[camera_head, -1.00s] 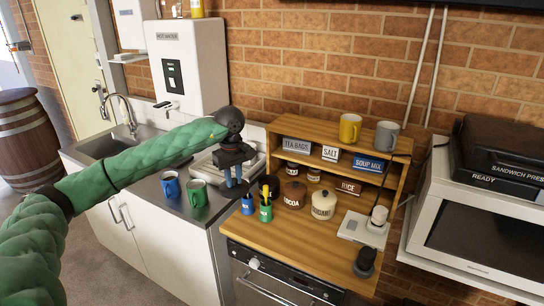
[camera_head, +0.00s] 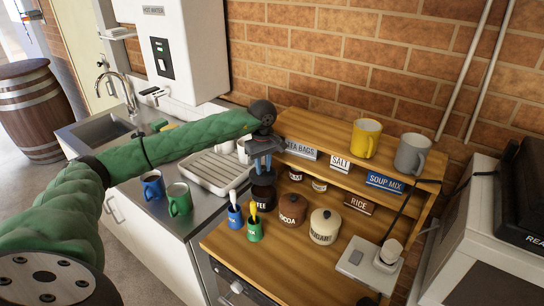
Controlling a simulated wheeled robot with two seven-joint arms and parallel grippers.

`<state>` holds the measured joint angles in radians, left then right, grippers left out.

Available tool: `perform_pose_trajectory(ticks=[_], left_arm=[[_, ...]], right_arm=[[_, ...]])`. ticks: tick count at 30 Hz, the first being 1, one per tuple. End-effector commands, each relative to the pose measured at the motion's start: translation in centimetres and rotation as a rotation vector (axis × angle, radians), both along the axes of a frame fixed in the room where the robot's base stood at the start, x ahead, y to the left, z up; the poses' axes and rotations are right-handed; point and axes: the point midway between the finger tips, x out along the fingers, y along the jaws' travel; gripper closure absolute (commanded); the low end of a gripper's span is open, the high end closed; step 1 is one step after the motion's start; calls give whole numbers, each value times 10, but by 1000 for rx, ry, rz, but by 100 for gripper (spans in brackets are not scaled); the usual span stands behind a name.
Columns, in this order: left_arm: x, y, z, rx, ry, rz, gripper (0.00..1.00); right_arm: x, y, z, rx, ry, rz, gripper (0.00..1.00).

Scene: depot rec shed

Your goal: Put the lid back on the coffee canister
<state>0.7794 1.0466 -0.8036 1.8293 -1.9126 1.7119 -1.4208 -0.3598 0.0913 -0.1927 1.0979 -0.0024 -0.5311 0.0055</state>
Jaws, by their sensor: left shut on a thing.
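My left gripper (camera_head: 262,163) points down over the back left of the wooden counter. It is shut on a small dark thing between its fingertips, most likely the lid (camera_head: 263,179), which is mostly hidden. A dark canister (camera_head: 262,197), likely the coffee canister, stands right under the fingers, left of the brown cocoa canister (camera_head: 291,209). I cannot read its label or tell whether the held thing touches its rim. My right gripper is not in view.
The cream sugar canister (camera_head: 323,227) stands right of the cocoa. Blue (camera_head: 235,216) and green (camera_head: 254,229) brush holders stand in front of the dark canister. A shelf (camera_head: 345,170) with labels and small jars rises behind. The front counter is clear.

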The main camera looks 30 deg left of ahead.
Motion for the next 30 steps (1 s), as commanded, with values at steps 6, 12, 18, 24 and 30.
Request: perform_pose_trajectory(ticks=[6, 12, 18, 24, 30], left_arm=[[0, 0, -10, -1, 0, 0, 100], [-1, 0, -26, 0, 1, 0, 100], [0, -1, -42, -1, 0, 0, 100], [0, 0, -52, -1, 0, 0, 100], [0, 0, -59, 0, -1, 0, 100]], right_arm=[[1, 0, 0, 0, -1, 0, 57], [1, 0, 0, 0, 0, 0, 57], [1, 1, 1, 0, 1, -1, 57], [11, 8, 11, 6, 6, -4, 57], [17, 14, 23, 9, 17, -8, 57]])
